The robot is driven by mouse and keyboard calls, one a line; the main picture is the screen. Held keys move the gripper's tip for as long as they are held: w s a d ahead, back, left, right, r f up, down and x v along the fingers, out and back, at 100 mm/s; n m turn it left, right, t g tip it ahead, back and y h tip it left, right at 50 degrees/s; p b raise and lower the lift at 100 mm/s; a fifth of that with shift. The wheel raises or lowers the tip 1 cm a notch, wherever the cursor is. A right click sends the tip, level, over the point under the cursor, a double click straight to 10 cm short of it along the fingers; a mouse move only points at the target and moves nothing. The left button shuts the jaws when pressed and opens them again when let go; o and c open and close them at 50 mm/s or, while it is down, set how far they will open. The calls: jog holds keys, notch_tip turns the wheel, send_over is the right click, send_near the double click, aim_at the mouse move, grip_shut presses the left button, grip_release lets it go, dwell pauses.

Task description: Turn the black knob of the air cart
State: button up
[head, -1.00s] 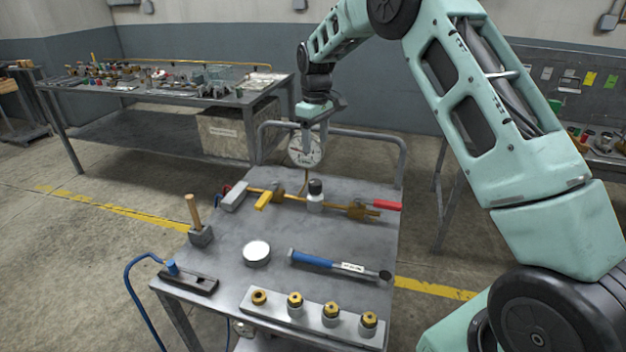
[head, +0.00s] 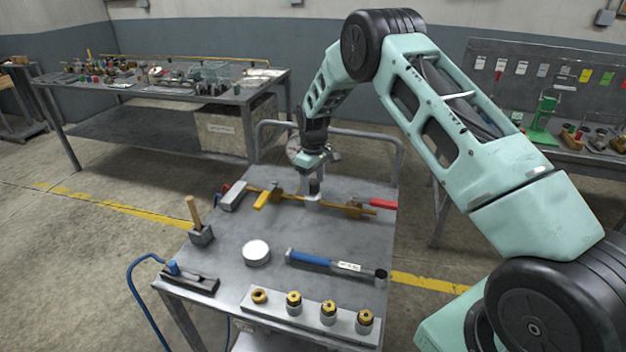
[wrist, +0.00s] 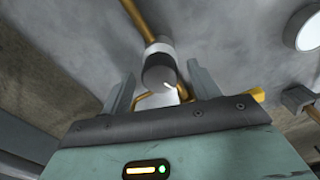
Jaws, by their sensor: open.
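The black knob (head: 314,186) sits on top of a light grey cylindrical body (head: 313,201), in line with the brass pipe on the cart top. In the wrist view the dark knob (wrist: 158,74) shows end-on between the two fingers. My gripper (head: 316,176) is open and points down just above the knob, partly hiding it in the head view. In the wrist view the fingers of my gripper (wrist: 161,80) stand on either side of the knob, with gaps visible; I cannot tell if they reach down around it.
The brass pipe (head: 284,197) carries a yellow lever (head: 262,199) and a red lever (head: 382,203). A round gauge (head: 293,150) stands behind my gripper, partly hidden. A blue-handled tool (head: 315,259), a white-topped disc (head: 256,251) and a rack of brass fittings (head: 343,327) lie nearer the front.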

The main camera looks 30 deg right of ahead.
aim_at(313, 182)
jog(key=c, duration=1)
jog(key=shift+o, duration=0.2)
jog(key=shift+f+m+b, duration=0.1)
jog(key=shift+m+b, duration=0.5)
jog(key=shift+m, duration=0.6)
jog(key=m, duration=0.3)
jog(key=o, duration=1)
jog(key=shift+c, duration=0.2)
notch_tip(313, 182, up, 18)
jog(key=b, duration=0.3)
jog(key=shift+f, duration=0.15)
